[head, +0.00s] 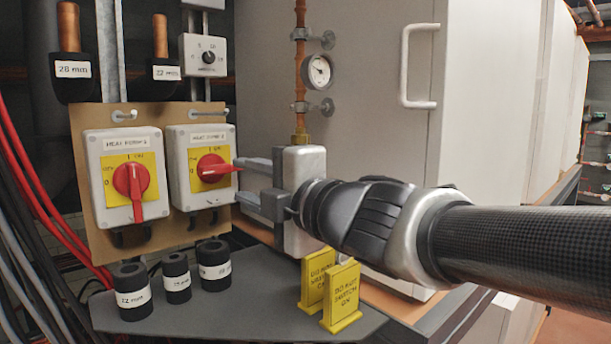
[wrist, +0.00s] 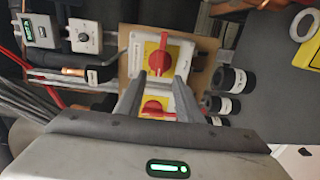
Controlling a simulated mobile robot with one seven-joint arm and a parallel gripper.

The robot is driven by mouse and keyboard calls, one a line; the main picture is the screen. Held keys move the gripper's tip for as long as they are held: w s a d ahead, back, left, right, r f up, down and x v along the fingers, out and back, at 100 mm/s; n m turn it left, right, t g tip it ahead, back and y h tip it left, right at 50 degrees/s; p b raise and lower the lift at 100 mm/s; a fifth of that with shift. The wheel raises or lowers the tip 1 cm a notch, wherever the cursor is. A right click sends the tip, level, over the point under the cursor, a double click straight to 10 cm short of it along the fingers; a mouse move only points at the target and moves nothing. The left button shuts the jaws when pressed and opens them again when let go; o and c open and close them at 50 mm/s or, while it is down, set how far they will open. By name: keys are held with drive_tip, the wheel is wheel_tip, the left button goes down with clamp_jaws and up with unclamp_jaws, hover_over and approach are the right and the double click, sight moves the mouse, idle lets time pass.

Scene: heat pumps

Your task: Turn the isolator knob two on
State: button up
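Isolator two, a white box labelled as a heat pump (head: 199,190), is the right one of two in the head view. Its red knob (head: 212,168) lies roughly level on a yellow plate, its handle pointing right. My gripper (head: 238,178) is open just right of this box, its two grey fingers pointing at it. The knob's end is close to the upper fingertip; I cannot tell whether they touch. In the wrist view, my open fingers (wrist: 162,72) stand in front of the boxes, with a red knob (wrist: 155,107) showing between them.
Isolator one (head: 127,205), left on the same brown board (head: 84,145), has its knob upright. Black labelled cylinders (head: 176,278) stand on the grey shelf below. Two yellow signs (head: 341,296) stand below my gripper. A copper pipe with a gauge (head: 318,70) rises behind it.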

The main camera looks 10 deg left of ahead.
sight(219, 171)
drive_tip(key=x, duration=0.9)
clamp_jaws()
